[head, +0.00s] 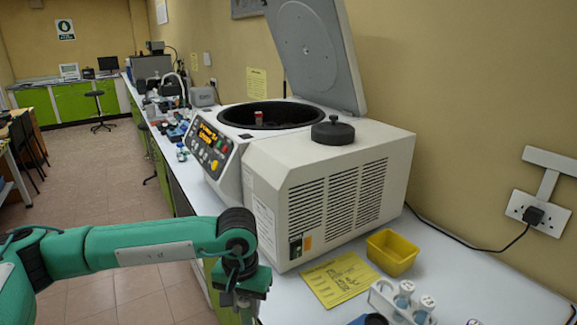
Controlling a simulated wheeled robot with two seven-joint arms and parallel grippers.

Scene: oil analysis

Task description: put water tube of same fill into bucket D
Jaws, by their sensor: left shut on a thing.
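The centrifuge (330,190) stands on the bench with its grey lid (315,50) raised. Its round dark bowl (290,112) is open, and a small red and white item (258,118) shows inside. The bucket letters cannot be read from here. My left gripper (246,308) points down in front of the centrifuge's near left corner, at the bench's front edge. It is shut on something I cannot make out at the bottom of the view. A white rack (383,297) at the bottom right holds white-capped tubes (403,293); their fill levels cannot be told. My right gripper is not in view.
A yellow tray (393,252) and a yellow printed sheet (340,279) lie beside the centrifuge. A black knob (332,130) tops its near housing. A plugged cable (533,215) runs along the wall. The bench at right (490,275) is mostly clear.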

